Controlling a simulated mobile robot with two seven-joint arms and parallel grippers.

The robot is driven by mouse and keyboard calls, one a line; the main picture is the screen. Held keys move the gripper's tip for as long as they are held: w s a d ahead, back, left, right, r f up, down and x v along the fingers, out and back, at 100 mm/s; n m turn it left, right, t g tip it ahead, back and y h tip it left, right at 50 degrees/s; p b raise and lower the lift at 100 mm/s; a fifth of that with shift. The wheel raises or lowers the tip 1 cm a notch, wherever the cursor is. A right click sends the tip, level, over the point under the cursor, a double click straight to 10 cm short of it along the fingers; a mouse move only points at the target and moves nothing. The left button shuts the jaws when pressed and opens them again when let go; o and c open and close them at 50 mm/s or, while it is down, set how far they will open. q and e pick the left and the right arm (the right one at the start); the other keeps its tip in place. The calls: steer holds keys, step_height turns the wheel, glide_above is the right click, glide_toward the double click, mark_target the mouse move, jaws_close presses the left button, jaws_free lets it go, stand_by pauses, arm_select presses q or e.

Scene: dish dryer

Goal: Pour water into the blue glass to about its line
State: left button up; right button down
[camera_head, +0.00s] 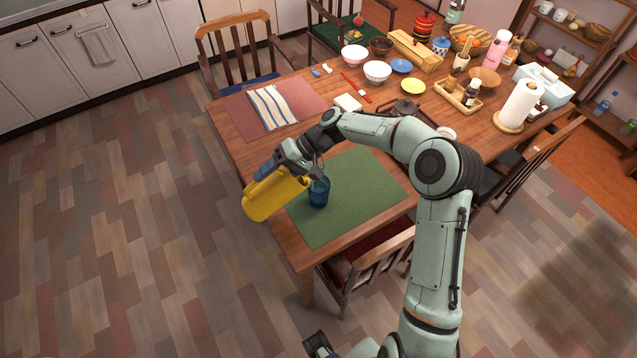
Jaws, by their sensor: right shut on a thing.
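The blue glass (318,196) stands upright on the green placemat (352,212), near the mat's left edge. My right gripper (292,168) is shut on a yellow pitcher (268,198), left of the glass. The pitcher is strongly tilted, its right end close to the glass rim and its other end out past the table's edge. The gripper hides part of the pitcher's upper side. I cannot see a water stream or the level in the glass. A dark part, seemingly my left gripper (318,344), shows at the bottom edge, cut off by the frame; its jaws are unclear.
A pink placemat with a striped cloth (272,107) lies behind the pitcher. Bowls, a wooden tray (458,95) and a paper towel roll (517,106) crowd the table's far and right parts. A chair (368,256) stands at the near side. The green mat's right part is clear.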

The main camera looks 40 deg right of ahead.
mark_target(245, 193)
arm_select(q)
steer(key=shift+f, duration=0.15)
arm_select(e)
steer(key=shift+d+r+y, duration=0.25)
steer(key=shift+r+y, duration=0.15)
stand_by(1.4)
